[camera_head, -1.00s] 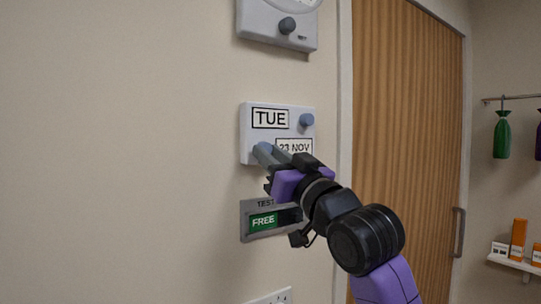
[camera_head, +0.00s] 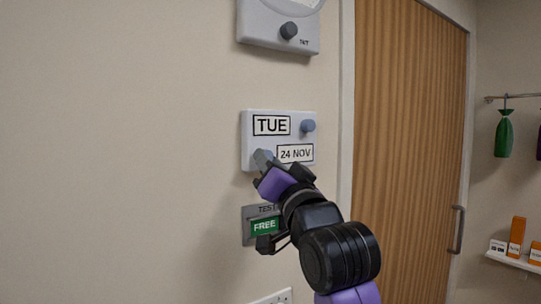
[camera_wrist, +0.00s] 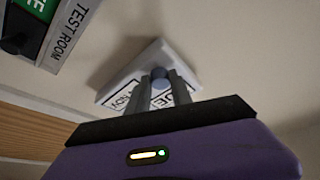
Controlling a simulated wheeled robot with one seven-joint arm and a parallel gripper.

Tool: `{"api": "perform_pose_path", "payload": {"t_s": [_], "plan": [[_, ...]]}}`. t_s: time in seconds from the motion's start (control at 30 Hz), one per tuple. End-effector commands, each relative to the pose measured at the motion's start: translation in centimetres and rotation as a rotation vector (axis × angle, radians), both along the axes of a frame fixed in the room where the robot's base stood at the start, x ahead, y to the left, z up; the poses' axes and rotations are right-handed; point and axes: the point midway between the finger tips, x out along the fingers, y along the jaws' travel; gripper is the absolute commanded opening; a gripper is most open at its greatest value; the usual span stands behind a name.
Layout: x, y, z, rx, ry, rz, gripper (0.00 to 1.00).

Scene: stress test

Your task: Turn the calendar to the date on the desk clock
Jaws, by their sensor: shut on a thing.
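The calendar (camera_head: 290,140) is a white wall panel with two windows, reading TUE and 24 NOV. A blue-grey upper knob (camera_head: 307,126) sits beside TUE, and a lower knob (camera_head: 261,154) sits left of the date window. My gripper (camera_head: 265,160) is at the lower knob and mostly covers it. In the wrist view, the fingers of my gripper (camera_wrist: 159,92) are shut on the round lower knob (camera_wrist: 160,73), in front of the calendar (camera_wrist: 180,57). No desk clock is in view.
A white wall device (camera_head: 265,22) with a dark knob is above the calendar. A TEST ROOM sign (camera_head: 264,226) showing green FREE is just below, close behind my arm. A wooden door (camera_head: 405,130) is to the right. The wall left of the calendar is bare.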

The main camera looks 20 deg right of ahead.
Motion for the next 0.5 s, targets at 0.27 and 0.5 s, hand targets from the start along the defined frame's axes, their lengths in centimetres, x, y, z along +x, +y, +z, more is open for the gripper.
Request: {"api": "perform_pose_path", "payload": {"t_s": [0.27,0.5], "plan": [[-0.03,0.18,0.21,0.143,0.028,0.001,0.0],[-0.03,0.12,0.14,0.194,0.039,-0.001,0.0]]}}
